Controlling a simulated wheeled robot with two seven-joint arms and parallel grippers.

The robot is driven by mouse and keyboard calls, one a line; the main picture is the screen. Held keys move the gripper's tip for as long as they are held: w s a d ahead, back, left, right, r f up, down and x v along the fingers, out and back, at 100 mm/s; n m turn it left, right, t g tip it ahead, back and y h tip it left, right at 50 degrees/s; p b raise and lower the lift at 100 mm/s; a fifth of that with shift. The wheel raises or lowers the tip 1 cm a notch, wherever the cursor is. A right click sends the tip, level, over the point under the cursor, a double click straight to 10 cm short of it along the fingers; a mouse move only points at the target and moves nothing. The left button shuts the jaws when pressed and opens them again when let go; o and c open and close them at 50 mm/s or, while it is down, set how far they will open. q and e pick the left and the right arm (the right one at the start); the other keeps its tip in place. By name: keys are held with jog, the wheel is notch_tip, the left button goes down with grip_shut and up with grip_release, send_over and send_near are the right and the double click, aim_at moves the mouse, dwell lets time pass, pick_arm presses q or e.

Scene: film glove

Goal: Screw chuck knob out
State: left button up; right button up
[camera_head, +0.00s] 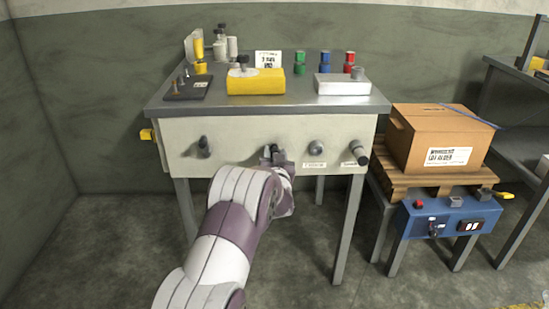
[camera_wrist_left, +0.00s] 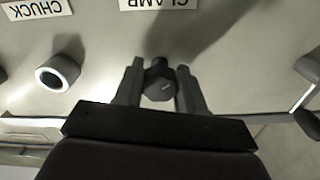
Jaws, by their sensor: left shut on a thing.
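The chuck knob (camera_head: 316,148) is a round grey knob on the front panel of the steel bench, above a small white label. In the left wrist view, which is upside down, it is a dark knob with a pale ringed face (camera_wrist_left: 58,76) near the CHUCK label (camera_wrist_left: 36,9). My left gripper (camera_head: 275,154) is beside it, shut on a dark knob (camera_wrist_left: 159,84) next to the CLAMP label (camera_wrist_left: 158,4). One finger lies on each side of that clamp knob. My right gripper is out of view.
More controls sit on the panel, including a dark one (camera_head: 203,147) at left and a dark knob (camera_head: 359,153) at right. The bench top (camera_head: 305,101) carries a yellow block (camera_head: 258,83) and other parts. A cardboard box (camera_head: 438,137) stands to the right.

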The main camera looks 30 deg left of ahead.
pick_arm(q)
jog(key=n+b, duration=0.1)
jog(key=n, duration=0.3)
jog(key=shift+f+n+b, duration=0.15)
jog(key=shift+n+b, duration=0.25)
jog(key=n+b, duration=0.2)
jog(key=n, duration=0.1)
jog(key=shift+n, duration=0.3)
jog(key=n+b, duration=0.2)
jog(key=n, duration=0.1)
jog(key=shift+d+n, duration=0.1)
jog(key=shift+n, duration=0.2)
jog(key=n+b, duration=0.3)
jog(key=shift+n, duration=0.3)
jog(key=n+b, duration=0.9)
jog(key=n, duration=0.1)
jog(key=shift+r+b, duration=0.2)
jog(key=shift+b, duration=0.2)
jog(key=n+b, duration=0.3)
jog(key=n, duration=0.1)
jog(key=shift+r+n, duration=0.15)
jog(key=shift+n, duration=0.15)
jog(key=shift+r+n+b, duration=0.2)
jog(key=shift+n+b, duration=1.05)
jog(key=shift+n, duration=0.55)
jog(key=shift+r, duration=0.1)
